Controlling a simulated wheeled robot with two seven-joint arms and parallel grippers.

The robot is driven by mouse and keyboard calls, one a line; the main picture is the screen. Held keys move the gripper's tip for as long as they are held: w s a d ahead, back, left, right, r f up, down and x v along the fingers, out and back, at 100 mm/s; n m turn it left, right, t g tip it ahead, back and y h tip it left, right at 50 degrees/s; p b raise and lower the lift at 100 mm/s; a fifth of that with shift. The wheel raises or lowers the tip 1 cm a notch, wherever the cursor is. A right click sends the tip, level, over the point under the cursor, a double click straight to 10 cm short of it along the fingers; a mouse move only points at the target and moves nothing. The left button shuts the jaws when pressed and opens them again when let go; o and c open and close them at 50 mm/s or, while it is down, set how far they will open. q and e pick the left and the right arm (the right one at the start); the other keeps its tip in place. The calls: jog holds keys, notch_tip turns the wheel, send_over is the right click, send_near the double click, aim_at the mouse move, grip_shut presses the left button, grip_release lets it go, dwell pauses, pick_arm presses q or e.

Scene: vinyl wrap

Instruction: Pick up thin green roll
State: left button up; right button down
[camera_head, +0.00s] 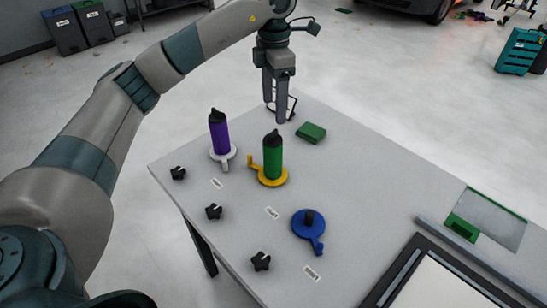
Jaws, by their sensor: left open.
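The thin green roll (272,158) stands upright on a yellow holder (273,179) on the grey table (370,175). It has a black cap on top. My left gripper (281,108) points down above and slightly behind the green roll, apart from it. It is open, with nothing visible between its fingers. My right gripper is not in view.
A purple roll (219,134) stands on a white holder left of the green one. A blue holder (309,223) with a short black post sits in front right. Black knobs (214,211) lie along the near edge. A green block (311,132) lies behind. A framed panel (445,285) is at right.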

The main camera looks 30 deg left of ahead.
aim_at(274, 132)
pick_arm(q)
jog(key=shift+f, duration=0.7)
notch_tip(274, 132, down, 10)
jog(key=p, duration=0.4)
jog(key=shift+f, duration=0.45)
jog(key=shift+p, duration=0.3)
jog(key=shift+s+f+p, duration=0.2)
jog(key=shift+f+p, duration=0.9)
jog(key=shift+p, duration=0.1)
notch_tip(274, 132, down, 2)
jog(key=shift+a+f+p, duration=0.1)
jog(key=shift+p, duration=0.35)
jog(key=shift+f, duration=0.4)
